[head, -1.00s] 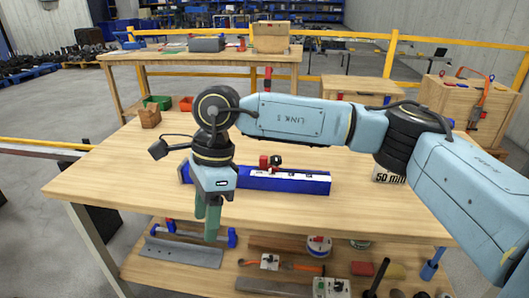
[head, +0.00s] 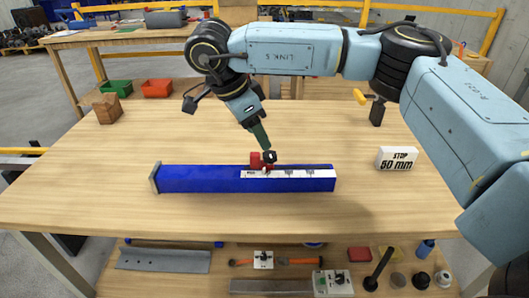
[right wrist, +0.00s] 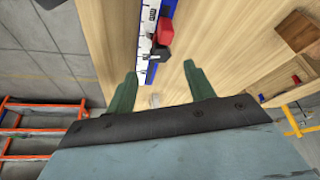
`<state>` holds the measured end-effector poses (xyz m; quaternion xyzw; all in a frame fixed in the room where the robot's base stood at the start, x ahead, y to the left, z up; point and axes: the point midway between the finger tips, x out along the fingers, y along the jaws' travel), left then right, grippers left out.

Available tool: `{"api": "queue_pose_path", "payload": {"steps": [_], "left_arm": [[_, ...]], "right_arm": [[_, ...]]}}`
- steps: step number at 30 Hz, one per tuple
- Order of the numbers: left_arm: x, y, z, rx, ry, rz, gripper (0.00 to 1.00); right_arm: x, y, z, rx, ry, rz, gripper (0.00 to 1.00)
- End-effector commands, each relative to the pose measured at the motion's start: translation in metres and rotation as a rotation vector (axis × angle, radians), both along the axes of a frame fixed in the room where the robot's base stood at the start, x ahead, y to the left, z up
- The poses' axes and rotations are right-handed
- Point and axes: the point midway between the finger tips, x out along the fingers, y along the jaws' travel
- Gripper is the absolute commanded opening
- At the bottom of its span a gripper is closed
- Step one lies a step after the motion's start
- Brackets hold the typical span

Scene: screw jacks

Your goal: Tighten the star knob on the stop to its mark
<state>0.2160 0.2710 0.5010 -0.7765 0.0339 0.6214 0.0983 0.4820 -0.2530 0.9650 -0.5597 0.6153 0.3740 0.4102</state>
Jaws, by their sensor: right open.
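A blue rail (head: 205,179) lies across the wooden table (head: 100,200), with a white printed scale (head: 300,174) along its right part. A red stop (head: 256,160) sits on the rail near the scale's left end and carries a black star knob (head: 269,156). My right gripper (head: 264,143) is tilted over the stop, its green fingers close to the knob. In the right wrist view, the open fingers (right wrist: 160,88) are spread apart, with the knob (right wrist: 158,53) and red stop (right wrist: 166,31) ahead of them. The knob's mark is not discernible. My left gripper is not in view.
A white card reading "STOP 50 mm" (head: 396,158) stands right of the rail. A yellow-handled tool (head: 376,108) stands at the back right. The table's front is clear.

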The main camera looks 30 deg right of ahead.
Motion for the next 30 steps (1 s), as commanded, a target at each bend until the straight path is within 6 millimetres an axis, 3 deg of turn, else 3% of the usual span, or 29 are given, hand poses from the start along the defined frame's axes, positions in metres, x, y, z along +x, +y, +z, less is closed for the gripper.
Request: {"api": "queue_pose_path", "payload": {"steps": [3,9,22,30], "left_arm": [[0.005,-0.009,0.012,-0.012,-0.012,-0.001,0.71],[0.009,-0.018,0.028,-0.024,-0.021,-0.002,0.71],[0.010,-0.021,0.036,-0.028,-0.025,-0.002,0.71],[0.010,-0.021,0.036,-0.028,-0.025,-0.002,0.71]], "right_arm": [[-0.001,-0.010,-0.025,-0.001,0.001,-0.001,0.53],[-0.002,-0.020,-0.050,0.001,0.000,0.000,0.53],[-0.002,-0.024,-0.058,0.001,-0.001,0.001,0.53],[-0.002,-0.024,-0.058,0.001,-0.001,0.001,0.19]]}}
